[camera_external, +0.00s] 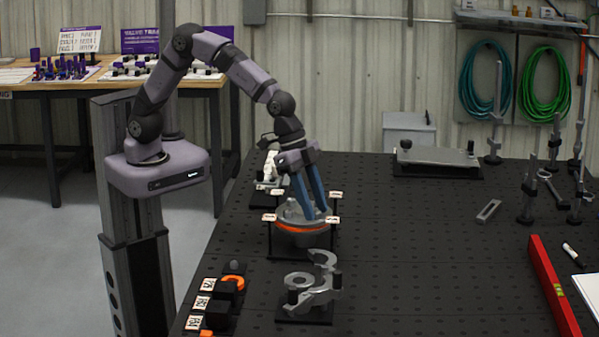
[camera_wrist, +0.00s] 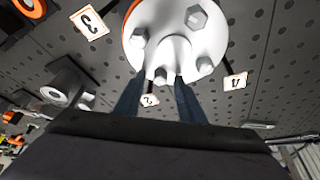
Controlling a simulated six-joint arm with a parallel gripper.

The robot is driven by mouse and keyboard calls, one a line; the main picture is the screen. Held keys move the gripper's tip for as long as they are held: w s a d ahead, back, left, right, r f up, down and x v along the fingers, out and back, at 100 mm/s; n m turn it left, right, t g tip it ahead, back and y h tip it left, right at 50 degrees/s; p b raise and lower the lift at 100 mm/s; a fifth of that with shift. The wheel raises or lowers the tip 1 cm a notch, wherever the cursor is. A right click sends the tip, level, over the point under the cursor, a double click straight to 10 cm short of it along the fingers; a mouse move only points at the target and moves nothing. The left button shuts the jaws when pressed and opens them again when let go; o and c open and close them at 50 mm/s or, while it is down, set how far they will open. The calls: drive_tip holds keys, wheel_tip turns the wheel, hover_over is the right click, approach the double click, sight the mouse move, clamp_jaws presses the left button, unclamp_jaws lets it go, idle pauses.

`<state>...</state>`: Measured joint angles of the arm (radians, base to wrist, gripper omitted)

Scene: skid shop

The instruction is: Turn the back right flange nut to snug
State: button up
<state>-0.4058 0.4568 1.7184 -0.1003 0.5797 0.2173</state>
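The round grey flange (camera_external: 300,235) with an orange gasket line stands on a dark stand with small numbered tags at its corners. In the wrist view the flange (camera_wrist: 178,52) is a pale disc with a central hub and several hex nuts, one large nut (camera_wrist: 196,18) at the far side. My gripper (camera_external: 314,214) points down at the flange top. In the wrist view my gripper (camera_wrist: 162,80) has its blue fingers apart, one on each side of a nut (camera_wrist: 160,77) at the near rim. Contact with that nut cannot be made out. Which nut is the back right one is unclear.
A grey clamp-like fixture (camera_external: 312,284) stands in front of the flange. Dark blocks with tags (camera_external: 218,316) and an orange ring (camera_external: 233,283) line the table's left edge. A red level (camera_external: 553,285) lies at right. The table between is clear.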

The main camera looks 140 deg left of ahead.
clamp_jaws()
drive_tip(key=shift+a+m+b, duration=0.1)
drive_tip(key=shift+m+b, duration=0.25)
drive_tip(key=shift+m, duration=0.05)
drive_tip(key=m+b, duration=0.1)
drive_tip(key=m+h+b, duration=0.1)
drive_tip(key=m, duration=0.1)
drive_tip(key=shift+a+f+h, duration=0.15)
drive_tip(key=shift+a+h, duration=0.05)
drive_tip(key=shift+h, duration=0.1)
drive_tip(key=m+h+b, duration=0.1)
drive_tip(key=m, duration=0.3)
drive_tip(key=shift+w+a+b, duration=0.1)
drive_tip(key=shift+a+b, duration=0.05)
drive_tip(key=shift+b, duration=0.25)
drive_tip(key=m, duration=0.2)
drive_tip(key=m+g+h+p, duration=0.1)
drive_tip(key=m+h, duration=0.1)
drive_tip(key=m, duration=0.1)
drive_tip(key=shift+w+a+r+m+p, duration=0.15)
drive_tip(key=shift+r+m+p, duration=0.15)
drive_tip(key=shift+p, duration=0.1)
drive_tip(key=shift+w+m+g+h+p, duration=0.1)
drive_tip(key=shift+m+g+h+p, duration=0.3)
drive_tip(key=shift+m+p, duration=0.65)
drive_tip(key=shift+w+m+g+h+p, duration=0.1)
drive_tip(key=shift+m+g+p, duration=0.6)
drive_tip(key=shift+m, duration=0.55)
